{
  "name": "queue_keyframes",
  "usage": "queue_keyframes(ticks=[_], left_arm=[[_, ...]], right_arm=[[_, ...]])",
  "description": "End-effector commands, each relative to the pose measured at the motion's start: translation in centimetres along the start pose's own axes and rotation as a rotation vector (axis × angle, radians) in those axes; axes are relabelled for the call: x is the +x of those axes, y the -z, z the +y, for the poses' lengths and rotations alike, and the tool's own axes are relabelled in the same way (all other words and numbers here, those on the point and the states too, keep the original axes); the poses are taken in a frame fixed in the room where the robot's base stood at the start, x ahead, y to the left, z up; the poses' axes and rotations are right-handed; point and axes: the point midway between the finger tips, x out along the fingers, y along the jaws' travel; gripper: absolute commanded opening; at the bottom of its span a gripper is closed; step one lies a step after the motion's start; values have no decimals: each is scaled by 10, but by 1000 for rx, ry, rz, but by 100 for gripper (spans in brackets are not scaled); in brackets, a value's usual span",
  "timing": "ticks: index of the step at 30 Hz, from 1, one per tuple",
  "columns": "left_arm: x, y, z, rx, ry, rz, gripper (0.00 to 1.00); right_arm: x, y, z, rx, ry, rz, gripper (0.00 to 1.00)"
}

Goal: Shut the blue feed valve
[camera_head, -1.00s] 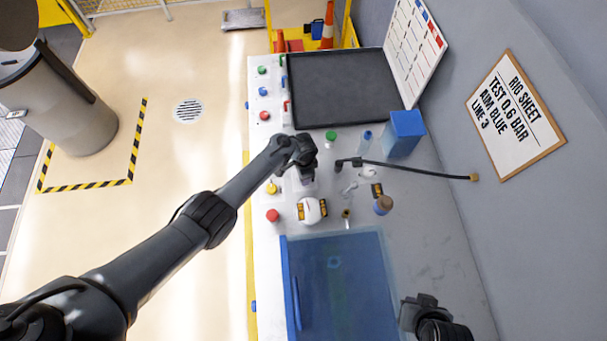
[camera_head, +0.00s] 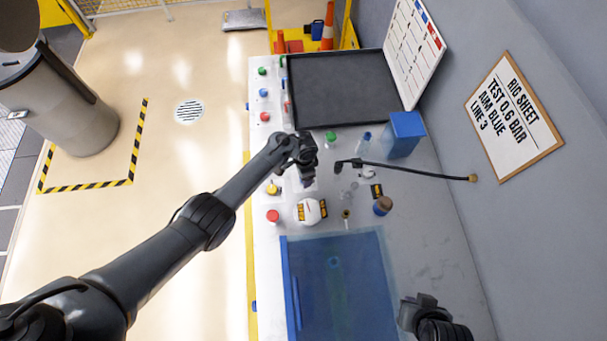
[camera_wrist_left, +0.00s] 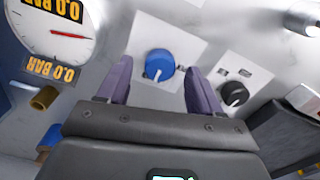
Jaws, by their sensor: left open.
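In the left wrist view a round blue knob (camera_wrist_left: 159,64) with a light pointer mark sits on a pale square plate. My left gripper (camera_wrist_left: 158,78) is open, its two purple fingers on either side of the knob; I cannot tell whether they touch it. In the head view my left gripper (camera_head: 307,180) hangs over the bench beside the gauge and hides the knob. My right gripper (camera_head: 418,308) is over the near right of the bench; its jaw opening is unclear.
A white gauge (camera_head: 308,211) with 0.0 BAR labels stands close to the left gripper. A black knob (camera_wrist_left: 233,93) is right of the blue one.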

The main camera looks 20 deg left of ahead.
Motion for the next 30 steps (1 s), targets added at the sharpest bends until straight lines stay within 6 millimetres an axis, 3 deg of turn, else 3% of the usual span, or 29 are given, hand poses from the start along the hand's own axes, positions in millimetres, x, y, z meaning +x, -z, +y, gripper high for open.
queue_keyframes(ticks=[6,15,30], left_arm=[[-41,0,-1,0,2,2,65],[-82,0,0,-1,1,1,65],[-92,0,0,0,1,0,65]], right_arm=[[-17,5,0,0,0,0,0],[-26,8,2,-6,-4,-1,0],[-28,8,3,-8,-7,-1,0]])
